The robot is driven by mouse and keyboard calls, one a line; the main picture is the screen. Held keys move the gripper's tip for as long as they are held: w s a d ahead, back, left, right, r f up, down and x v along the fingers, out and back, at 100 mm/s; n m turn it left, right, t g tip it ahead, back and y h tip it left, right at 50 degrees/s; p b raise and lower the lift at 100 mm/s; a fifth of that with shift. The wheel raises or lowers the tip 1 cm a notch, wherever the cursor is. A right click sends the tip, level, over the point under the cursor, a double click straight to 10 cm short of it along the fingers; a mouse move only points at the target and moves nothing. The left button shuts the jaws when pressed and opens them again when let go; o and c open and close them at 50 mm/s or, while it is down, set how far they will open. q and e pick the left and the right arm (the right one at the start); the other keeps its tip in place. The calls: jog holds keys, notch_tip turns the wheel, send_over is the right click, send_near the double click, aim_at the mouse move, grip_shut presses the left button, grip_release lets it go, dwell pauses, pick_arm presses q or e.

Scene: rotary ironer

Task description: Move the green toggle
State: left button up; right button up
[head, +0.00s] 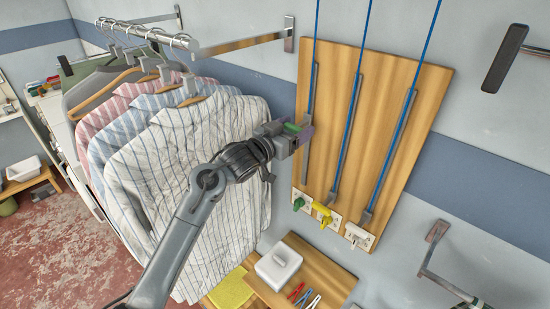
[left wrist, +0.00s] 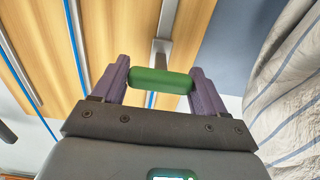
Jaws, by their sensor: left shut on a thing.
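The green toggle (head: 292,127) is a small rounded cylinder. It lies crosswise between the purple fingers of my left gripper (head: 295,133), which is shut on it in front of the wooden board's (head: 430,90) left side. In the left wrist view the toggle (left wrist: 161,80) spans the gap between both fingertips, with a blue cord and a grey rail behind it. A green piece (head: 298,204), a yellow piece (head: 323,212) and a white piece (head: 356,234) sit on small plates along the board's lower edge. My right gripper is not in view.
Striped shirts (head: 190,150) hang from a rail (head: 240,43) left of and behind my left arm. A white lidded box (head: 278,266) and several clothes pegs (head: 304,297) lie on a wooden shelf below. Wall brackets (head: 505,58) stick out at right.

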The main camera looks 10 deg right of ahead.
aim_at(292, 128)
pick_arm(q)
notch_tip(292, 128, up, 12)
jog(key=p, duration=0.3)
jog(key=shift+r, duration=0.15)
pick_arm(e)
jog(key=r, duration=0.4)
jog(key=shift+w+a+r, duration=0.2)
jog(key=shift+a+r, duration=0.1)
pick_arm(q)
jog(key=o, duration=1.4)
jog(key=shift+d, duration=0.1)
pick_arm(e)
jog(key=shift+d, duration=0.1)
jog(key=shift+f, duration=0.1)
pick_arm(q)
jog(key=shift+b+v, duration=2.35)
jog(key=shift+v, duration=3.1)
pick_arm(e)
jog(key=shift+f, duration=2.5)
